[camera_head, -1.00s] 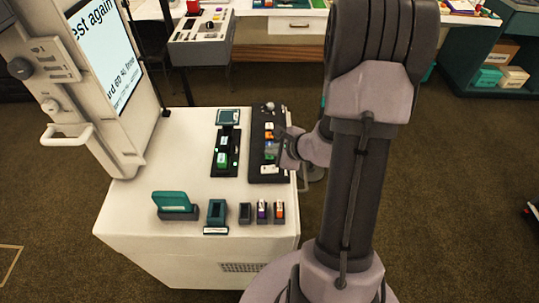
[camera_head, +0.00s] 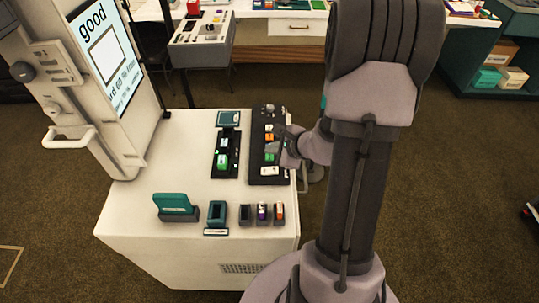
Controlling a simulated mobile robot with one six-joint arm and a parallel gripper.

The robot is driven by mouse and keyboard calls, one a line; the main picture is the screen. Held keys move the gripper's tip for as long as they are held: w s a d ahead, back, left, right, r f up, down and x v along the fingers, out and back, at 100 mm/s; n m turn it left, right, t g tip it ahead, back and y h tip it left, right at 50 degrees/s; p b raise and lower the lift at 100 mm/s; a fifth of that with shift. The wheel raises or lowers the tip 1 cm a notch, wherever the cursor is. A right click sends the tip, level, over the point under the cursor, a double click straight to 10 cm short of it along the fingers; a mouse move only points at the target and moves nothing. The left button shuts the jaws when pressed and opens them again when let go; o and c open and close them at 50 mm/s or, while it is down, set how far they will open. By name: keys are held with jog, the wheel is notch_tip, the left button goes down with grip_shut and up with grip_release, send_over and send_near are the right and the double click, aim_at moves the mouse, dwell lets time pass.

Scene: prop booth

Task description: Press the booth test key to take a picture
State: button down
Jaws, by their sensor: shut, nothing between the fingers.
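A dark control panel (camera_head: 258,171) lies along the right part of the white booth top (camera_head: 190,140). It bears a grey knob at its far end and several small keys, among them an orange key (camera_head: 269,136), a green key (camera_head: 269,157) and a white key (camera_head: 268,171). I cannot read which is the test key. My gripper (camera_head: 277,146) is shut and empty, reaching from the right over the middle of the panel. It partly hides the keys there; I cannot tell whether it touches one. The booth screen (camera_head: 105,60) reads "good" above a picture frame outline.
A black tray (camera_head: 235,150) with green pieces lies left of the panel. Teal holders (camera_head: 176,203) and small grey cups (camera_head: 262,212) stand along the front edge. A grey machine (camera_head: 203,45) and a table stand behind.

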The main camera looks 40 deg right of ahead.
aim_at(271, 159)
notch_tip(271, 159, up, 5)
jog(key=p, duration=0.3)
jog(key=shift+p, duration=0.3)
dwell(0.6)
jog(key=shift+w+a+r, duration=0.1)
jog(key=shift+a+r, duration=0.05)
jog(key=s+a+r+n+g+y, duration=0.1)
jog(key=s+a+r+n+y, duration=0.1)
jog(key=a+r+n, duration=0.65)
jog(key=s+a+r+n+g+y, duration=0.1)
jog(key=a+r+n+y, duration=0.15)
jog(key=a+r, duration=0.65)
jog(key=s+a+r+n+h, duration=0.1)
jog(key=s+a+n, duration=0.2)
jog(key=s+n, duration=0.2)
jog(key=s+a+n+g+h, duration=0.1)
jog(key=s+a+n, duration=0.3)
jog(key=s, duration=0.5)
jog(key=shift+s+a+r+n+h, duration=0.25)
jog(key=shift+s+r+n+h, duration=0.1)
jog(key=shift+n+h, duration=0.4)
